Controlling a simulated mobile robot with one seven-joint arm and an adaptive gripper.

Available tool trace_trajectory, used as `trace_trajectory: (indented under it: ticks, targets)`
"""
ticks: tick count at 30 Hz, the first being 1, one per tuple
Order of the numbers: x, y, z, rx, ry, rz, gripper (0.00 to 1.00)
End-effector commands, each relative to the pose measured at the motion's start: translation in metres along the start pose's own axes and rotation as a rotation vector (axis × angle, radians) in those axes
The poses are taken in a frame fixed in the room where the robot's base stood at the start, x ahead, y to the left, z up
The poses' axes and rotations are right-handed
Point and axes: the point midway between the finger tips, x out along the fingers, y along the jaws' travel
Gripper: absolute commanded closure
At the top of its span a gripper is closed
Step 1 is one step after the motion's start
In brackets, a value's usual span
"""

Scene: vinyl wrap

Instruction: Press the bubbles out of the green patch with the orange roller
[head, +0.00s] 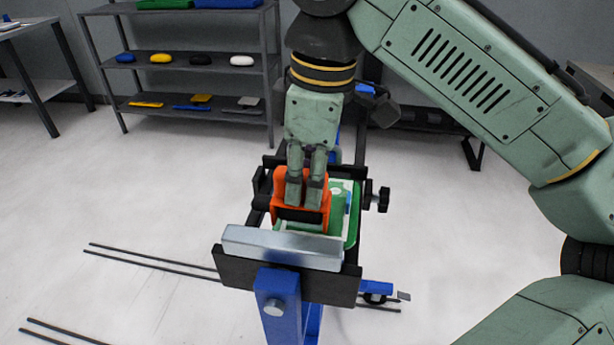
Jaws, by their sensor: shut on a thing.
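The orange roller (284,214) is upright in my gripper (305,198), which points down and is shut on it. A dark cylinder shows at the roller's lower front. The green patch (340,212) lies on the workpiece held in the stand. It shows to the right of the roller and in a strip below it. My gripper and the roller hide much of the patch. I cannot tell whether the roller touches it, and no bubbles can be made out.
A silver bar (283,247) on a black plate stands at the stand's near end, above a blue post (277,292). A black knob (383,200) sticks out at the right. Shelves (193,61) with small coloured items stand behind. Dark rails (150,259) lie on the floor.

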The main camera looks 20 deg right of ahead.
Motion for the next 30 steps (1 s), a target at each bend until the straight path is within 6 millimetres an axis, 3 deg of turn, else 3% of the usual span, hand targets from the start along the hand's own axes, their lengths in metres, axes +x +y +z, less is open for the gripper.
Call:
trace_trajectory:
  ticks: [30]
  targets:
    - [0.015, 0.0, 0.002, -0.001, 0.0, 0.0, 1.0]
